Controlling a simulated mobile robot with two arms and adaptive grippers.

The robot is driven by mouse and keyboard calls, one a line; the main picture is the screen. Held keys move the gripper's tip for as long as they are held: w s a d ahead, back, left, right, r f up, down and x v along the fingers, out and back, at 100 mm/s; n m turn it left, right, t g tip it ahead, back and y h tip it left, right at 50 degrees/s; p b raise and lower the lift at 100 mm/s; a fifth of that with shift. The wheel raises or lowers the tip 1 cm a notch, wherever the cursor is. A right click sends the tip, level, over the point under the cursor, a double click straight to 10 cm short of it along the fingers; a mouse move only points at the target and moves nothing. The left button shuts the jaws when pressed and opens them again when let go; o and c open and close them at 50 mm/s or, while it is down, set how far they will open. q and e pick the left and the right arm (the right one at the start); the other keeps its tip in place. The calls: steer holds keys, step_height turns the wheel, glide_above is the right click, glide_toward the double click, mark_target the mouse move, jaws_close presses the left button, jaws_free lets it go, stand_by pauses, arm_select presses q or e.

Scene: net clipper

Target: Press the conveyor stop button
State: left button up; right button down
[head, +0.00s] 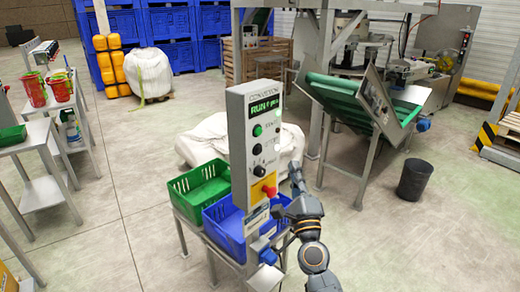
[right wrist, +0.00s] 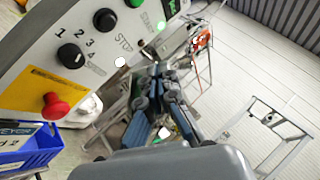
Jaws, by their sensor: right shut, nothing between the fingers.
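The conveyor control box (head: 240,145) stands upright in the middle of the head view, with a lit RUN display (head: 264,107). Below it are a green button (head: 257,130), a black button (head: 256,149), a black knob (head: 258,169) and a red mushroom button (head: 269,190) on yellow. In the right wrist view the black button (right wrist: 104,20) sits beside the word STOP, above the knob (right wrist: 72,55) and red button (right wrist: 54,107). My right gripper (head: 296,172) is shut and empty, just right of the box's lower part; its fingers (right wrist: 158,85) show apart from the buttons. My left gripper is out of view.
A green crate (head: 200,185) and a blue crate (head: 222,225) stand left of and below the box. A white sack (head: 200,140) is behind it. A green conveyor (head: 345,95) and a black bin (head: 415,180) stand to the right. Open floor lies between.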

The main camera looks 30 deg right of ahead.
mark_target(258, 150)
stand_by(0.3)
steer(key=w+a+b, duration=0.1)
steer(key=w+a, duration=0.1)
steer(key=w, duration=0.6)
steer(key=shift+w+a, duration=0.2)
steer(key=shift+a, duration=0.15)
stand_by(1.2)
steer(key=shift+w+a+b, duration=0.15)
steer(key=shift+w+b, duration=0.15)
steer(key=shift+w, duration=0.15)
steer(key=shift+w+a, duration=0.1)
steer(key=shift+w, duration=0.3)
stand_by(0.6)
steer(key=shift+s, duration=0.1)
steer(key=shift+s+d, duration=0.2)
steer(key=shift+s, duration=0.6)
